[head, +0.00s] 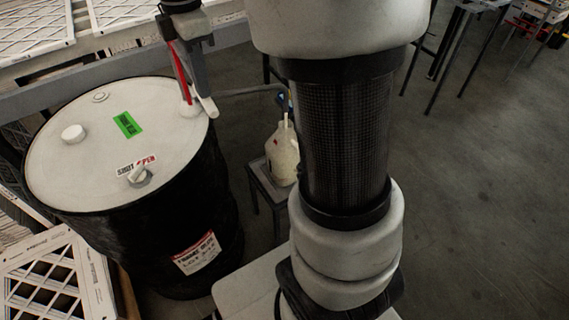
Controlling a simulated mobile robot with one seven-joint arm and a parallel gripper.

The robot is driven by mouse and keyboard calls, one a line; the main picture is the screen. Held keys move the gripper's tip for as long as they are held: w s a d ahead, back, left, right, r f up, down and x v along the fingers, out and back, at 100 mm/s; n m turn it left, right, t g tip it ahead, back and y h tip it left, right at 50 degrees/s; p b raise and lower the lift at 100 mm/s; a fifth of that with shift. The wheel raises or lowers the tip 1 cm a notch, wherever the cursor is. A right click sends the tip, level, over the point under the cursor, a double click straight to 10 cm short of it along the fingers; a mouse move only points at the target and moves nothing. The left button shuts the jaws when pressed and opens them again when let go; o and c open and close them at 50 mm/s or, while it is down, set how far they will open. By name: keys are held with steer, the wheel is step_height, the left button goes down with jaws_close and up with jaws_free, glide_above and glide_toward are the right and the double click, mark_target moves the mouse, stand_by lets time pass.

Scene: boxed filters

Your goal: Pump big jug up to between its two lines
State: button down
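A big pale jug (284,160) stands upright on a small grey stand (256,176) to the right of the drum, partly hidden by my arm. Its two lines and its fill level are too small to tell. A thin grey pipe (245,91) runs from the drum's pump toward the jug's top, where a small blue part (281,99) shows. My gripper (195,85) appears to be over the pump at the drum's back right edge, beside a red rod (179,72). I cannot tell whether it grips the rod.
A black drum (190,225) with a pale top stands at the left. Its top has a green sticker (127,124), a shut/open label (135,165) and a small valve knob (139,175). White-framed filters (55,285) lie at the lower left and upper left.

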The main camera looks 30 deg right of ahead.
steer(key=shift+s+f, duration=0.15)
steer(key=shift+f, duration=0.2)
steer(key=shift+f+b, duration=0.65)
steer(key=shift+f, duration=0.45)
stand_by(0.3)
step_height(320, 180, up, 14)
steer(key=p, duration=1.2)
steer(key=shift+w+r, duration=0.2)
steer(key=shift+w, duration=0.1)
stand_by(0.3)
